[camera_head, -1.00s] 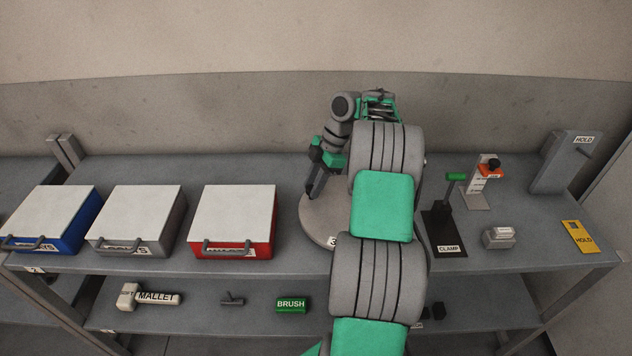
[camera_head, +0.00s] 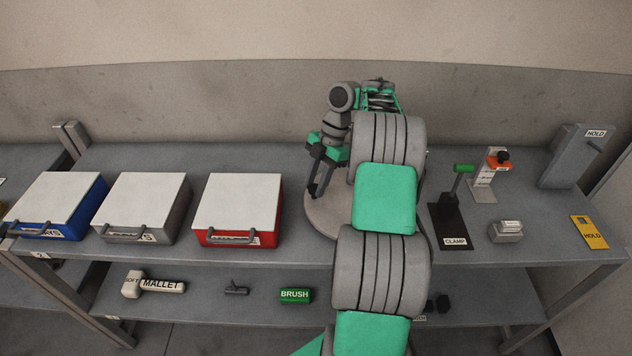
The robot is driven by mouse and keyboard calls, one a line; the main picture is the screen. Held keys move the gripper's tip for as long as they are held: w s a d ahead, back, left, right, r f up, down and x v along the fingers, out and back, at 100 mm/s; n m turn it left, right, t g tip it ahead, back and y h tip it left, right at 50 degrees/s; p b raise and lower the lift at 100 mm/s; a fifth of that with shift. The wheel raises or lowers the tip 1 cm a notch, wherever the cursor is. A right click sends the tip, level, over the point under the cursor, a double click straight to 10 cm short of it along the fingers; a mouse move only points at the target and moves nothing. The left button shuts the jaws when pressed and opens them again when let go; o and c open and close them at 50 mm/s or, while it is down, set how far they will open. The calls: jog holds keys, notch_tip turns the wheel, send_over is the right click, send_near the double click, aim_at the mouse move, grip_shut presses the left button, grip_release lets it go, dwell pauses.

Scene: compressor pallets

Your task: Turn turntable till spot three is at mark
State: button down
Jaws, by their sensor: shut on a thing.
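The turntable (camera_head: 326,219) is a flat grey disc on the shelf top, partly hidden behind my arm. My gripper (camera_head: 315,192) points down over its left edge, with its dark fingers close together at the disc's rim. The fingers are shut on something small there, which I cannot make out. The turntable's right side, its numbered spots and the mark are hidden by my arm or not readable from here.
Blue (camera_head: 52,230), grey (camera_head: 130,235) and red (camera_head: 235,238) lidded boxes stand left of the turntable.

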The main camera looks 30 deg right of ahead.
jog(key=shift+r, duration=0.1)
dwell(0.3)
jog(key=c, duration=1.1)
grip_release()
jog(key=p+v, duration=0.7)
jog(key=shift+d+r, duration=0.1)
jog(key=shift+r, duration=0.25)
